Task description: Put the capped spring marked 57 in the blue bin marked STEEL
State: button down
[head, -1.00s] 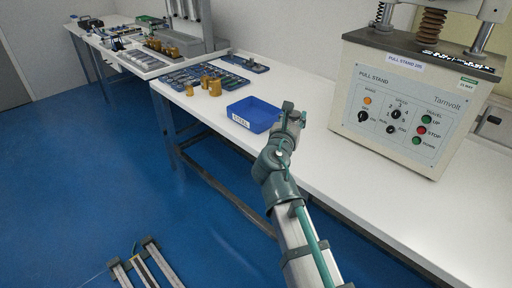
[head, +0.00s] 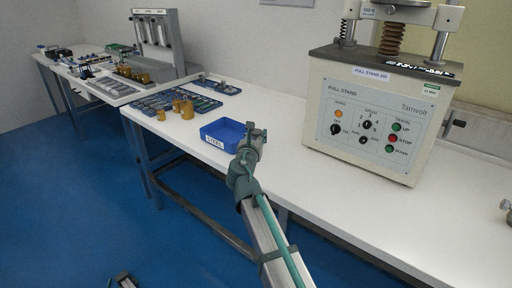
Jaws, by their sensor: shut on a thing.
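The blue bin (head: 222,133) stands on the white bench, with a white STEEL label (head: 214,143) on its front. My gripper (head: 256,128) is at the right edge of the bin in the head view, partly in front of that end. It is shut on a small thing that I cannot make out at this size. Whether the thing is over the bin or beside it, I cannot tell. I cannot pick out a spring marked 57 or read that number anywhere in view.
A large pull stand (head: 366,115) with a control panel stands right of the bin. Several brass-coloured cylinders (head: 187,110) and a tray of small parts (head: 160,103) are at the left. Bare white bench (head: 330,185) lies in front of the pull stand.

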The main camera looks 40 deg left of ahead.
jog(key=shift+w+a+f, duration=0.15)
jog(key=shift+f, duration=0.1)
jog(key=f, duration=0.1)
jog(key=f+b, duration=0.1)
jog(key=f, duration=0.1)
jog(key=shift+w+a+f, duration=0.35)
jog(key=shift+w+a, duration=0.05)
jog(key=shift+f+b, duration=0.3)
jog(key=shift+f, duration=0.05)
jog(key=shift+f, duration=0.15)
jog(key=c, duration=0.7)
grip_release()
